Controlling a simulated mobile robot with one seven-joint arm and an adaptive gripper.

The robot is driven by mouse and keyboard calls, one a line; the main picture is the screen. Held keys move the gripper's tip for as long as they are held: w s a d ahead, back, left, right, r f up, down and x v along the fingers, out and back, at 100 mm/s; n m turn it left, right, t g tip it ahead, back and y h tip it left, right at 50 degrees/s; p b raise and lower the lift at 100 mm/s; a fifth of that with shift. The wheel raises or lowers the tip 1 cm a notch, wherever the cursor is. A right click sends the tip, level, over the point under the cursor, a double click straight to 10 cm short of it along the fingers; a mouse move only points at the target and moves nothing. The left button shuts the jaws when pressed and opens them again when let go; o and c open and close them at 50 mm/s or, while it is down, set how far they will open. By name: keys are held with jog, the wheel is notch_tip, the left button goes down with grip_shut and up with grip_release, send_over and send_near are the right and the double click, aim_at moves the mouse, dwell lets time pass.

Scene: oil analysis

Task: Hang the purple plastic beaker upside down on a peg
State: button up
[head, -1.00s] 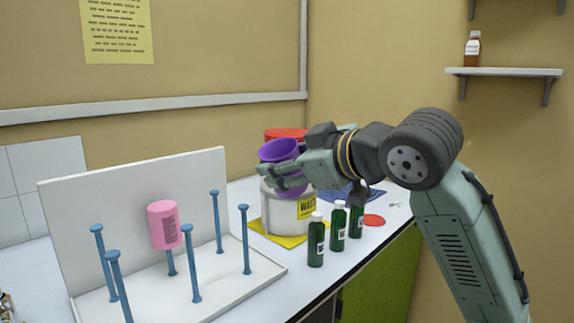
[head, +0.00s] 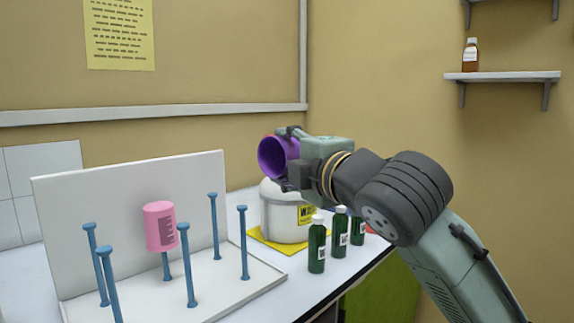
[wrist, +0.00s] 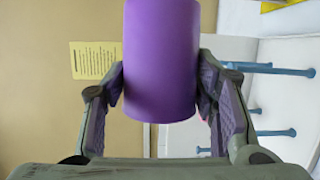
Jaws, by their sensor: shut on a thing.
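My gripper (head: 293,160) is shut on the purple beaker (head: 273,157), holding it in the air above the white waste bucket. In the head view the beaker lies tilted, nearly on its side, with its open mouth facing left toward the camera. In the wrist view the beaker (wrist: 161,65) sits between both fingers (wrist: 160,95). The peg rack (head: 240,290) stands to the left, with several blue pegs (head: 214,225) upright on its white base. A pink beaker (head: 160,226) hangs upside down on one rear peg. The other pegs are bare.
A white waste bucket (head: 283,222) stands on a yellow mat (head: 262,244) below my gripper. Several green bottles (head: 317,247) with white caps stand at the counter's front right. The rack's white back panel (head: 100,190) rises behind the pegs.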

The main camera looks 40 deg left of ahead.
jog(key=n+y+b, duration=0.1)
jog(key=n, duration=0.2)
jog(key=shift+f+n+b, duration=0.15)
jog(key=shift+n+b, duration=0.15)
jog(key=shift+n, duration=0.1)
jog(key=n+y, duration=0.1)
jog(key=n, duration=0.1)
jog(key=shift+n, duration=0.3)
jog(key=n+y+b, duration=0.1)
jog(key=n, duration=0.3)
jog(key=shift+w+g, duration=0.1)
jog(key=shift+g, duration=0.3)
jog(key=n+g, duration=0.1)
jog(key=n, duration=0.2)
jog(key=shift+r+y, duration=0.2)
jog(key=shift+y, duration=0.2)
jog(key=n+g+p, duration=0.1)
jog(key=n, duration=0.2)
jog(key=shift+r+y, duration=0.1)
jog(key=shift+y, duration=0.2)
jog(key=n+g+p, duration=0.1)
jog(key=n, duration=0.2)
jog(key=shift+r, duration=0.1)
jog(key=shift+n+g+y+p, duration=0.3)
jog(key=shift+n+g+p, duration=0.35)
jog(key=shift+n, duration=0.35)
jog(key=shift+f, duration=0.2)
